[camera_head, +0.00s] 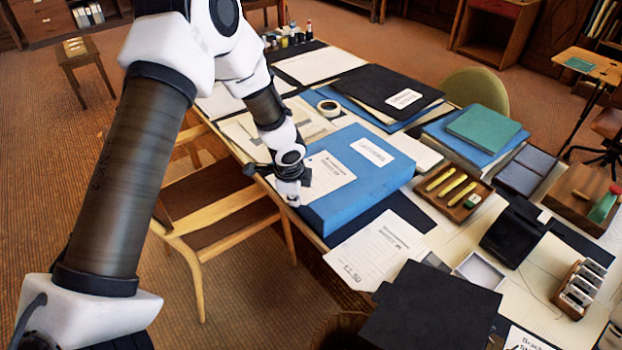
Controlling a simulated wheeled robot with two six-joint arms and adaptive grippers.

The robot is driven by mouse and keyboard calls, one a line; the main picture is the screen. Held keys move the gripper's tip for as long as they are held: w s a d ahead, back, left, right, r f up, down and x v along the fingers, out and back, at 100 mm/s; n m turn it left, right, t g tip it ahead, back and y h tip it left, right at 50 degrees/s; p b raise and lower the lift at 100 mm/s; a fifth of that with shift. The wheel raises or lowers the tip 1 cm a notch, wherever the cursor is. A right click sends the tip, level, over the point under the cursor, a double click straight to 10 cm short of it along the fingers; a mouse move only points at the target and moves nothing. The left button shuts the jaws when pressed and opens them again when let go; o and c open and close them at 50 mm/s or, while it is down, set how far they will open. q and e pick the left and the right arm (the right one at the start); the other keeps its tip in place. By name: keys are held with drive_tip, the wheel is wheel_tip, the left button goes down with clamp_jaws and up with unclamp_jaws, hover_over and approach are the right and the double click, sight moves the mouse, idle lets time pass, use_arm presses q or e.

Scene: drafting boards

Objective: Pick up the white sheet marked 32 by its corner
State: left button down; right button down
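No sheet in view clearly reads 32. One white sheet (378,249) with printed text and a larger handwritten mark lies near the table's front edge; I cannot read the mark with certainty. Another white printed sheet (328,172) lies on the large blue box file (372,185), partly hidden by my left arm. My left gripper (291,194) points down at the left front edge of the blue box, near that sheet's left side. It is small and seen edge-on, so its opening and any touch are unclear. My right gripper is out of view.
A black folder (432,306) lies close in front, right of the front sheet. A wooden tray with yellow sticks (450,193) stands right of the blue box. A wooden chair (213,215) stands at the table's left side. The table is crowded with papers and folders.

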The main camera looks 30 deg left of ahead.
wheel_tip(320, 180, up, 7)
drive_tip(key=p, duration=0.6)
drive_tip(key=shift+p, duration=0.4)
idle(0.5)
